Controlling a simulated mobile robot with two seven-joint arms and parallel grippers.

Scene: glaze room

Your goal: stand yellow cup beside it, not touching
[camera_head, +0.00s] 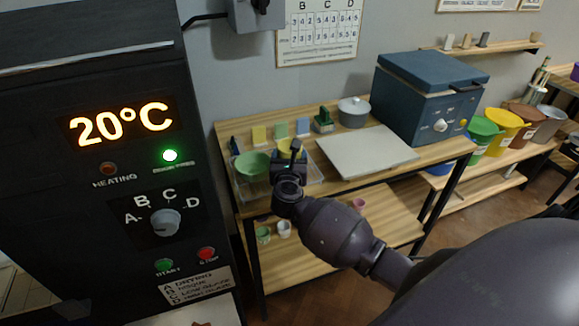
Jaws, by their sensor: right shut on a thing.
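A yellow cup (284,146) shows at the table's left part, behind my right gripper. Only part of it shows; my gripper and wrist hide the rest. My right gripper (291,158) is shut on the yellow cup. A green bowl (249,168) is just left of the gripper. Whether the cup rests on a surface or hangs a little above it, I cannot tell. Whether cup and bowl touch is also hidden. My left gripper is not in view.
The wooden table (375,182) carries a pale board (366,151), a grey pot (354,112) and a blue kiln-like box (424,95). Small coloured blocks stand along the back. A dark control panel (110,150) fills the left. Small cups stand on the lower shelf (385,226).

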